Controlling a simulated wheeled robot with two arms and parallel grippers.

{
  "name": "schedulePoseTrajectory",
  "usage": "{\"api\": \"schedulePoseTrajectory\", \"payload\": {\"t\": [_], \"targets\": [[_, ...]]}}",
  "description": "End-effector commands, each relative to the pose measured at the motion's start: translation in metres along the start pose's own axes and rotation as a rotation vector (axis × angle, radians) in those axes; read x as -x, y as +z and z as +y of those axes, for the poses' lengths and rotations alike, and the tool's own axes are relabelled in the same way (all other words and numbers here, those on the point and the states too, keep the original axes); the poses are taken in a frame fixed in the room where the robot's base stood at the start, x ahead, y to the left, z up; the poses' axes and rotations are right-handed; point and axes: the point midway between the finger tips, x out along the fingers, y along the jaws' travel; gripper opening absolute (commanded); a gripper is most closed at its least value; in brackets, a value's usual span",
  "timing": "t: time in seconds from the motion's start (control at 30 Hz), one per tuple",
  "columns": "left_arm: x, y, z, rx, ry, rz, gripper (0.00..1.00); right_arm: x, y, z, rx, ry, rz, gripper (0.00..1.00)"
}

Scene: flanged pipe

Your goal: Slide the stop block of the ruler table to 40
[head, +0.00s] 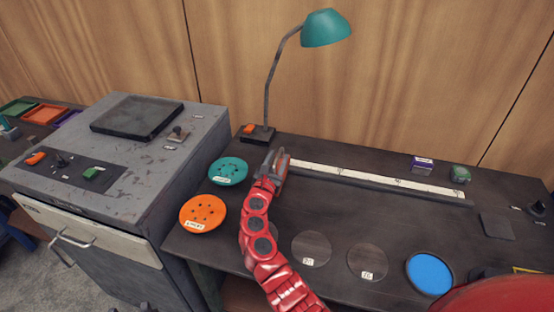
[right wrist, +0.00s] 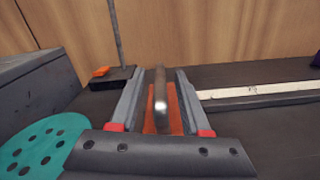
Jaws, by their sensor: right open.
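The ruler table's white scale (head: 375,180) runs along the back of the dark table in the head view, and its left part shows in the right wrist view (right wrist: 265,90). Its numbers are too small to read. The stop block, orange with a metal handle (right wrist: 160,98), is at the scale's left end. My right gripper (head: 276,166) is there too, mostly covering the block in the head view. In the right wrist view its open fingers (right wrist: 160,100) stand on either side of the handle, with a gap visible. My left gripper is not in view.
A teal lamp (head: 325,28) stands behind the ruler's left end. Teal (head: 228,171) and orange (head: 203,213) discs lie left of my arm. A purple box (head: 422,163) and a green object (head: 460,174) sit behind the scale's right part. The tabletop just before the scale is clear.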

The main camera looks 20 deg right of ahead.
Motion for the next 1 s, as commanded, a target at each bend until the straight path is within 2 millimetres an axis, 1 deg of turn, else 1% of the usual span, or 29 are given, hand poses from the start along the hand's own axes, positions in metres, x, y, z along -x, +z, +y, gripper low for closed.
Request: {"api": "schedulePoseTrajectory", "payload": {"t": [0.1, 0.37, 1.0], "targets": [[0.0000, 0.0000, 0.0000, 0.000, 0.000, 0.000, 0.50, 0.0002, 0.0000, 0.0001, 0.000, 0.000, 0.000, 0.47], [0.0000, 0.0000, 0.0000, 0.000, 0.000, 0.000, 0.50, 0.0003, 0.0000, 0.0003, 0.000, 0.000, 0.000, 0.00], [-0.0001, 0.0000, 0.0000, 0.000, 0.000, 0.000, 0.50, 0.0006, 0.0002, 0.0009, -0.001, 0.001, 0.000, 0.00]]}}
